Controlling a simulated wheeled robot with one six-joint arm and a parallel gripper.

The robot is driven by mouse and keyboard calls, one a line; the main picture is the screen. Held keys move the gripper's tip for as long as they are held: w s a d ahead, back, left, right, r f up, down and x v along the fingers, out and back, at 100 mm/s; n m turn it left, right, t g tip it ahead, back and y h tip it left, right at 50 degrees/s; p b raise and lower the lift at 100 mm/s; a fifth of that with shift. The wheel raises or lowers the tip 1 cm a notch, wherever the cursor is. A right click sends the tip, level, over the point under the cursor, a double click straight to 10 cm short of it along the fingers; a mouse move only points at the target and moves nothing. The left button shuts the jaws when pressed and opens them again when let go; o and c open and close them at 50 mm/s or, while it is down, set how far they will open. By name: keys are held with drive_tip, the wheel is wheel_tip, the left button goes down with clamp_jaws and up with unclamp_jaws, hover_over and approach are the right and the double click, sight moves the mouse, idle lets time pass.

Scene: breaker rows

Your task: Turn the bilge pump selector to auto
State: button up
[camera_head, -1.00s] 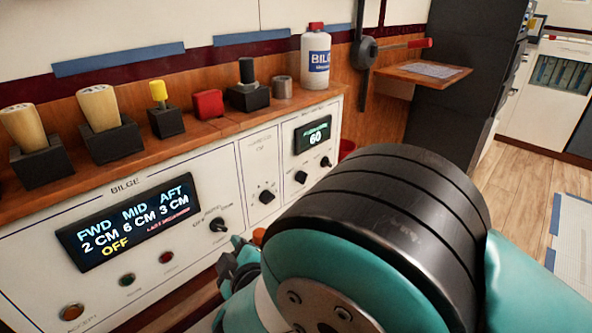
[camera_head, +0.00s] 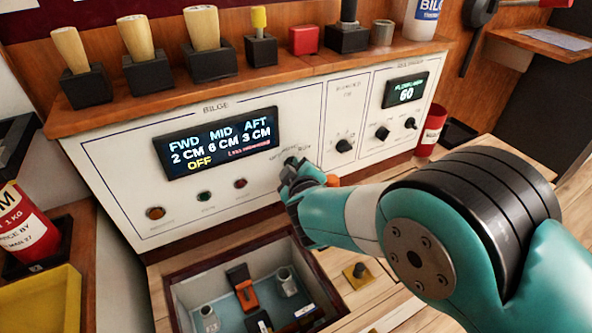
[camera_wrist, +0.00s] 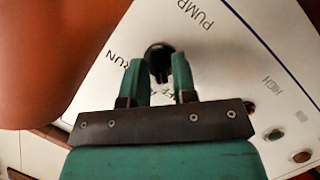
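The bilge panel (camera_head: 110,180) is white, with a display (camera_head: 215,143) reading FWD 2 CM, MID 6 CM, AFT 3 CM and a yellow OFF. The black selector knob (camera_wrist: 158,56) shows in the wrist view, below the word PUMP and near RUN; other lettering is partly covered by my fingers. My gripper (camera_wrist: 158,76) is open, its two teal fingers reaching along either side of the knob with a gap between them. Whether a finger touches the knob cannot be told. In the head view my gripper (camera_head: 297,172) is at the panel's right end and hides most of the knob.
Other knobs (camera_head: 344,146) are on the panels to the right. An open bilge hatch (camera_head: 250,290) is in the floor below. A ledge (camera_head: 290,80) with levers runs above the panel.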

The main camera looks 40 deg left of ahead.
clamp_jaws()
drive_tip(key=shift+w+r+m+g, duration=0.15)
drive_tip(key=shift+m+g, duration=0.45)
drive_tip(key=shift+m, duration=0.5)
drive_tip(key=shift+o, duration=1.7)
unclamp_jaws()
drive_tip(key=p+v, duration=0.2)
drive_tip(key=v, duration=1.5)
drive_tip(key=shift+d, duration=0.35)
